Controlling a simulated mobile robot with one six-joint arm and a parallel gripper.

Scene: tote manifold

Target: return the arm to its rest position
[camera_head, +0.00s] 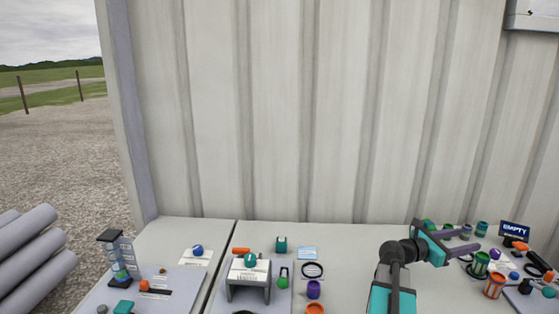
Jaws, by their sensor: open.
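My arm (393,287) rises from the bottom edge, right of the middle. My gripper (462,241) points to the right, its two purple fingers spread apart. It is open and I see nothing between the fingers. It is above the right part of the white table (355,240), in front of several small green and teal containers, and it hides part of them.
A grey stand (249,276) with a teal knob is on the table at centre, with a purple cup (314,289) beside it. Striped cans (494,285) and an "EMPTY" sign (514,230) crowd the right. A corrugated wall (300,110) closes off the back. Pipes (35,250) lie left.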

